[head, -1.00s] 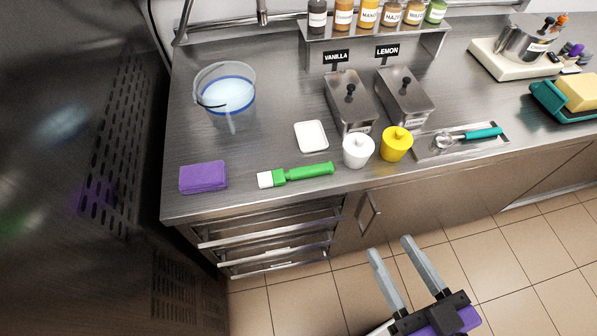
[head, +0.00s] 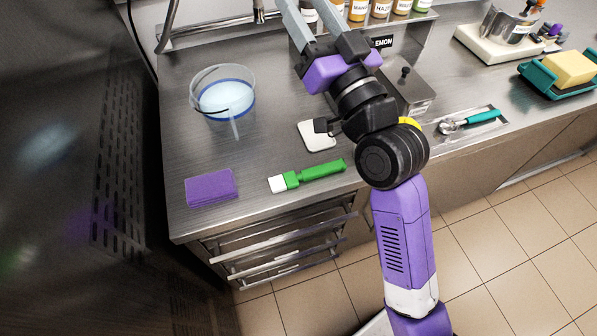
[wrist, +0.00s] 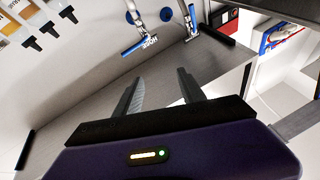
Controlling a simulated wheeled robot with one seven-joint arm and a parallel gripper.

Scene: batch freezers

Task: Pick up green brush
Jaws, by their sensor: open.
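The green brush (head: 312,174) lies flat on the steel counter near its front edge, with its white bristle end to the left. My gripper (head: 307,12) is open and empty, raised over the back of the counter, well above and behind the brush. In the wrist view, my open gripper (wrist: 162,88) points toward the wall and shelving, with nothing between its fingers. The brush does not show in the wrist view.
A white tile-like block (head: 316,137) lies just behind the brush. My arm hides the white and vanilla containers. A tray with a teal-handled scoop (head: 470,121) lies right.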

